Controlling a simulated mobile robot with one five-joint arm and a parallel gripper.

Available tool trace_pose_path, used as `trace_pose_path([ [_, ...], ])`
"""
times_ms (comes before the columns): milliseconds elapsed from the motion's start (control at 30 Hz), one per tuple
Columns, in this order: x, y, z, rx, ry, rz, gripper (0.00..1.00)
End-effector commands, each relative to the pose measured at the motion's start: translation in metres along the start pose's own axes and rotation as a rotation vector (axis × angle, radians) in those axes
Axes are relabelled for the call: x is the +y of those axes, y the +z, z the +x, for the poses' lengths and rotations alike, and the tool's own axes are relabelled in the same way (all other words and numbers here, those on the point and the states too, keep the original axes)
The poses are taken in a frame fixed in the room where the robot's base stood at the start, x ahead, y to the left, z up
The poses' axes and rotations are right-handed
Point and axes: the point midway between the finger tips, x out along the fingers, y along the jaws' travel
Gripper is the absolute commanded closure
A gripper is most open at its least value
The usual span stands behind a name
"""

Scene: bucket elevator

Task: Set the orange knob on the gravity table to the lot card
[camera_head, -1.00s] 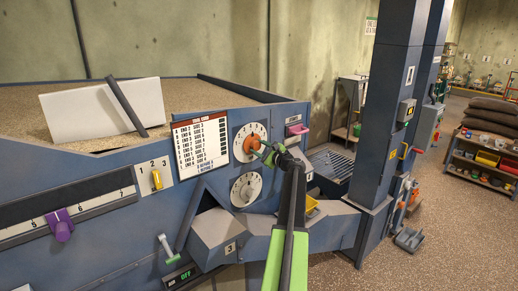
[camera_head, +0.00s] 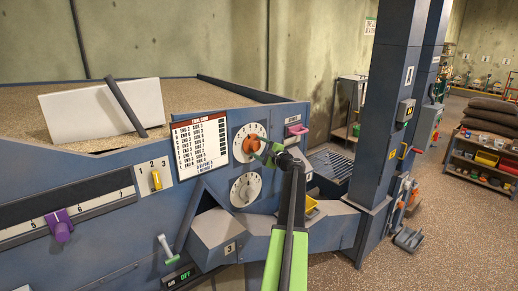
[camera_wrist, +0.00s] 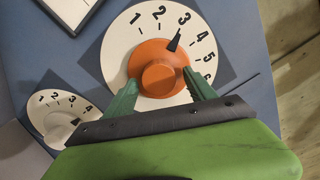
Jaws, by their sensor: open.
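The orange knob (camera_head: 247,144) sits on a white numbered dial (camera_head: 237,130) on the gravity table's blue front panel. In the wrist view, the knob (camera_wrist: 160,75) has a black pointer aimed at about 3. My gripper (camera_head: 266,152) is in front of the knob in the head view. The wrist view shows my gripper (camera_wrist: 160,82) open, one green finger at each lower side of the knob; whether they touch it I cannot tell. The lot card (camera_head: 201,146) hangs left of the dial, with rows of END and SIDE numbers too small to read surely.
A pink handle (camera_head: 297,129) is at right. A blue column (camera_head: 394,110) stands beyond.

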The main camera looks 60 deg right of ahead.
Motion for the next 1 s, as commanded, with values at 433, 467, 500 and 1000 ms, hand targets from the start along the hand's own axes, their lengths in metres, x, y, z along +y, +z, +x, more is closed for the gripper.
trace_pose_path([
  [433,0.001,0.002,-0.064,0.002,-0.001,0.000,0.36],
  [467,0.001,0.002,-0.072,0.003,-0.001,0.000,0.36],
  [500,0.001,0.001,-0.084,0.003,-0.002,0.000,0.36],
  [1000,0.000,0.000,-0.174,0.000,0.000,0.000,0.36],
])
